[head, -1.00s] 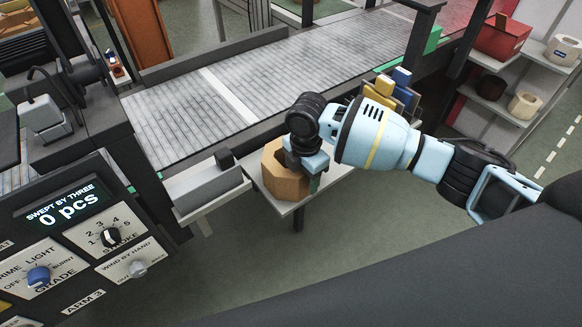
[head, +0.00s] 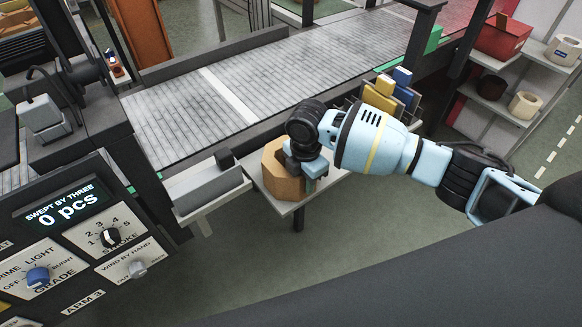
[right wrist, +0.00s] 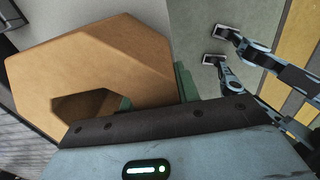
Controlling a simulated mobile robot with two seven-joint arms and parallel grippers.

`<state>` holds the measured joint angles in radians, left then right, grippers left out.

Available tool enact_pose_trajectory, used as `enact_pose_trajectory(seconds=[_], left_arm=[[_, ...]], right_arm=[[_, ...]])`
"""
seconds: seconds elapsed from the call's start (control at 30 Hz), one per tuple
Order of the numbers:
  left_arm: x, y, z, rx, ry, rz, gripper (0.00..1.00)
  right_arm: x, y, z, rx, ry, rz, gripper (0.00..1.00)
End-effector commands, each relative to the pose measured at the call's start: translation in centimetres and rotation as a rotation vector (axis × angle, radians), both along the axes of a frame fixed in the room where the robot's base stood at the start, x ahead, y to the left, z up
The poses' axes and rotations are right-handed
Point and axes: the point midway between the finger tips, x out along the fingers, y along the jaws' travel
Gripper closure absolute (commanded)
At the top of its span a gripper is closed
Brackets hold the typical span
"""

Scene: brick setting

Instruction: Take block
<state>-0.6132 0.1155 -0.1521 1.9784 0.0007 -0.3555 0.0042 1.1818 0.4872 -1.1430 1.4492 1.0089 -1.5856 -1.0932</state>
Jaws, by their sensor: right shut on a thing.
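The block (head: 276,172) is a tan, many-sided piece with an opening in it. In the head view it sits at the corner of a small light table (head: 330,180), below the conveyor. My right gripper (head: 304,171) is at the block's right side and shut on it. In the right wrist view the block (right wrist: 100,50) fills the upper left, close to the gripper's palm, with its dark opening facing the camera. A green finger shows beside its right edge; the other finger is hidden. My left gripper is not in view.
A grey conveyor (head: 230,100) runs behind the table. A grey box-like fixture (head: 205,185) stands just left of the block. Yellow and blue upright pieces (head: 385,90) stand behind my arm. A control panel (head: 80,240) fills the lower left. Open floor lies in front.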

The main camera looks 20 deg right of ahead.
Motion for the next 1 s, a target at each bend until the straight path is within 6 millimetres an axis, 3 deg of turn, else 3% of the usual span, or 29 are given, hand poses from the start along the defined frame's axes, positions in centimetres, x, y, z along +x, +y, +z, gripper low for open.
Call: enact_pose_trajectory(seconds=[0.47,0.8,1.0], left_arm=[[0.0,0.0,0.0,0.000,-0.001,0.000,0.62],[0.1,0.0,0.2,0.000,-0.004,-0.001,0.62],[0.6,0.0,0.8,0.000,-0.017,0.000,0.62]], right_arm=[[0.2,0.1,0.7,0.004,-0.008,0.000,1.00],[0.3,0.1,4.0,0.005,-0.012,0.001,1.00],[-2.0,0.4,4.3,0.004,-0.009,0.002,1.00]])
